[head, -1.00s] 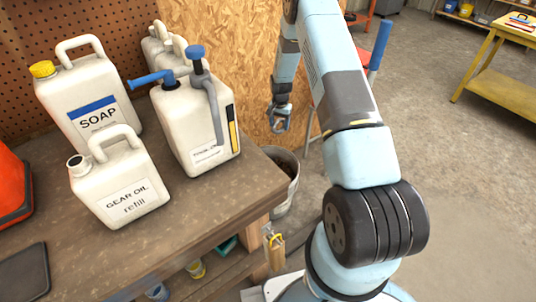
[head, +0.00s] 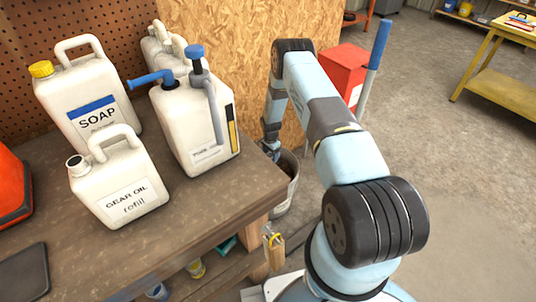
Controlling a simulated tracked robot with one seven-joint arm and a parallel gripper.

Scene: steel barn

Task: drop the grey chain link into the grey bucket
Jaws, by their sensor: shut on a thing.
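The grey bucket (head: 290,187) stands on the floor just past the bench's right corner. Its near left side is hidden by the bench. My gripper (head: 271,148) points down at the bucket's far left rim, low over its mouth, beyond the bench edge. It is shut on the grey chain link. The link is too small and too covered by the fingers and the bench edge to make out clearly.
The wooden bench (head: 225,205) holds a soap jug (head: 85,100), a gear oil jug (head: 120,180) and a jug with a blue pump (head: 197,125). A chipboard panel (head: 235,50) stands behind. A red box (head: 343,72) stands beyond my arm.

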